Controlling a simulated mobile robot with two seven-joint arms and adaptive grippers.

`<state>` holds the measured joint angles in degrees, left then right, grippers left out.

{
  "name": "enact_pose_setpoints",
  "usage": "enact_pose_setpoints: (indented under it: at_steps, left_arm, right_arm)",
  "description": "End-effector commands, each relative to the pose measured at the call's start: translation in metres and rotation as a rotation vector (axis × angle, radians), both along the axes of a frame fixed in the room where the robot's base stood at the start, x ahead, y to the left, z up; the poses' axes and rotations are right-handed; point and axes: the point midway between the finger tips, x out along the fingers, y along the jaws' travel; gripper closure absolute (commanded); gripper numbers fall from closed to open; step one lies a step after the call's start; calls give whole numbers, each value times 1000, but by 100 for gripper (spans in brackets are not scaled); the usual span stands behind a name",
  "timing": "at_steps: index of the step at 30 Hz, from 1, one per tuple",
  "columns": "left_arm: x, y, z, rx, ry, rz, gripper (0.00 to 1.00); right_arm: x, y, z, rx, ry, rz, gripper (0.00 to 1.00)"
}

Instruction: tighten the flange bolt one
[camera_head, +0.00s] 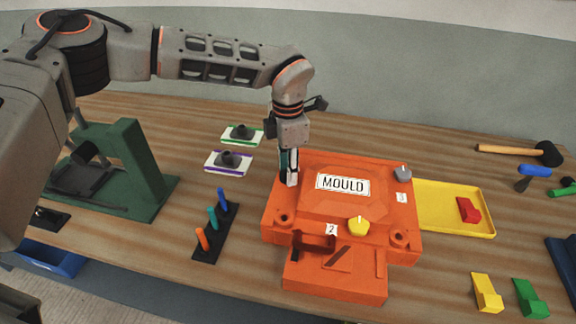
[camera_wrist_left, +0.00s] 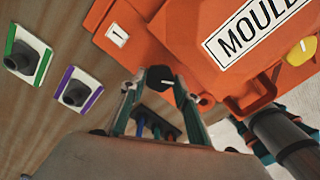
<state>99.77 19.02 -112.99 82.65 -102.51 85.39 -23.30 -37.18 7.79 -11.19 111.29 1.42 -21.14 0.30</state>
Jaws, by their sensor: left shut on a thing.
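The orange mould (camera_head: 290,222) stands on the bench in the head view, with a MOULD plate on top. My left gripper (camera_head: 289,178) points down at its back left corner. In the left wrist view its two fingers (camera_wrist_left: 160,92) are shut on flange bolt one (camera_wrist_left: 158,78), a black knob with a white line, gripped from both sides. The label 1 (camera_wrist_left: 116,35) lies beside it on the mould (camera_wrist_left: 190,40). In the head view the gripper hides most of this bolt. My right gripper is not in view.
A yellow bolt (camera_head: 358,226) by label 2 and a grey bolt (camera_head: 403,173) by label 3 sit on the mould. A rack (camera_head: 207,250) of coloured pegs stands left of it. A yellow tray (camera_head: 440,195) with a red piece and a mallet (camera_head: 548,153) lie right.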

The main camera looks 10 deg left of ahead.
Motion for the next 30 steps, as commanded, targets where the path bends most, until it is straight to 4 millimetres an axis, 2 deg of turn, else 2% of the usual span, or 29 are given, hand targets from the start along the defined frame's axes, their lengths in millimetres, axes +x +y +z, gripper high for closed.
enact_pose_setpoints:
  at_steps: [14,30]
  left_arm:
    - [1,0,2,-1,-3,-450,91]
    - [1,0,2,-1,-3,-962,91]
  right_arm:
    - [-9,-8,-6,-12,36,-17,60]
    - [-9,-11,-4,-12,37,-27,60]
